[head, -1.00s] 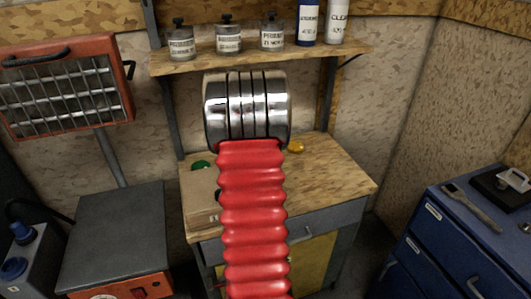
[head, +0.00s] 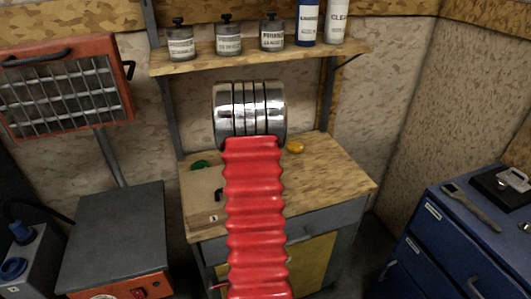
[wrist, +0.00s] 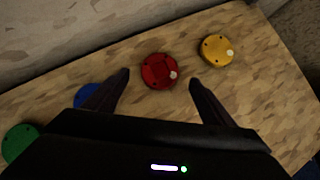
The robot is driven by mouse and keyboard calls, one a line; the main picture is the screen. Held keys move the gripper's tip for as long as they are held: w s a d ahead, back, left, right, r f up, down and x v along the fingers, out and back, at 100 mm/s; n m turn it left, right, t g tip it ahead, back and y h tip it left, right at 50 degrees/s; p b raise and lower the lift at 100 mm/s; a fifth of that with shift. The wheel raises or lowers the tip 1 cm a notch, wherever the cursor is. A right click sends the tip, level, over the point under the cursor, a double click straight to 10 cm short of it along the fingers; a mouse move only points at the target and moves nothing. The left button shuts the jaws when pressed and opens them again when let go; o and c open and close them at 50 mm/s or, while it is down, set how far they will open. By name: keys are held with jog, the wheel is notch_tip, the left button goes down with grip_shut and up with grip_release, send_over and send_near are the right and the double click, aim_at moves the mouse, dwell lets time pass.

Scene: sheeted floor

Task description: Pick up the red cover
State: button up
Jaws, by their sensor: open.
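The red cover (wrist: 158,71) is a round disc with small dark holes and a pale spot on its right edge. In the wrist view it lies flat on the wooden bench top (wrist: 265,105). My gripper (wrist: 159,77) is open, with one dark finger to the left and one to the right of the red cover in the picture. The fingers appear apart from it; my height above it is hard to tell. In the head view my arm hides the red cover and the gripper.
A yellow cover (wrist: 217,51) lies right of the red one. A blue cover (wrist: 88,95) is partly behind my left finger. A green cover (wrist: 20,142) lies far left. A shelf (head: 262,60) with bottles hangs above the bench. A blue cabinet (head: 440,240) stands right.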

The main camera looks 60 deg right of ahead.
jog(key=shift+x, duration=1.95)
jog(key=shift+c, duration=0.7)
jog(key=c, duration=1.2)
